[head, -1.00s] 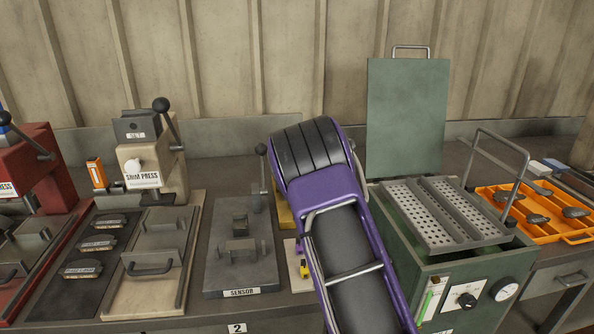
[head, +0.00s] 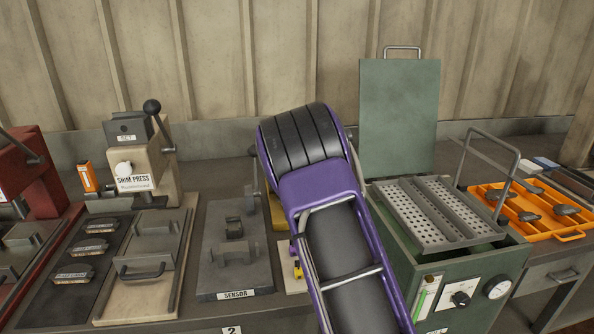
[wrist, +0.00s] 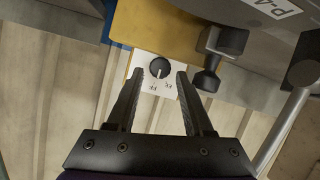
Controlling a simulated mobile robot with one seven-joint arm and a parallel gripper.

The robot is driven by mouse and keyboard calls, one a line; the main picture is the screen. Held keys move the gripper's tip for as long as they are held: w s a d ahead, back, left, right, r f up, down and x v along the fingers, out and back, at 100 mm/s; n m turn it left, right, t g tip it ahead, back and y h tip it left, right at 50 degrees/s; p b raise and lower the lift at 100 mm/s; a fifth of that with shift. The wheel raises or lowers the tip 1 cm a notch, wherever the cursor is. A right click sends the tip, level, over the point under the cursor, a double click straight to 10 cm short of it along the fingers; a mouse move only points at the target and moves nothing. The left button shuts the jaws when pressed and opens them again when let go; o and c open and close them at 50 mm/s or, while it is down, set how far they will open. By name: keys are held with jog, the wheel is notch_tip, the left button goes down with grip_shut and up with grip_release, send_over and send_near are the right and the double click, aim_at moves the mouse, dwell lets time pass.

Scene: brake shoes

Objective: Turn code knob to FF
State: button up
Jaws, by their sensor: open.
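The code knob (wrist: 160,68) is a small round black knob with a pale pointer mark, on a white plate (wrist: 146,84) with small dark lettering too small to read surely. The plate is on the yellow fixture (wrist: 150,35). In the wrist view my gripper (wrist: 160,73) is open, with one finger to each side of the knob and gaps between. I cannot tell how far the fingertips are above it. In the head view my purple arm hides the gripper and knob; only a sliver of the yellow fixture (head: 277,212) shows.
A black clamp handle (wrist: 208,75) stands close right of the right finger, with a grey bar (wrist: 285,125) farther right. In the head view the sensor fixture (head: 215,275) is left of my arm, and the green perforated-tray machine (head: 395,270) is right.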

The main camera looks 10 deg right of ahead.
jog(key=v, duration=1.4)
jog(key=shift+s, duration=0.25)
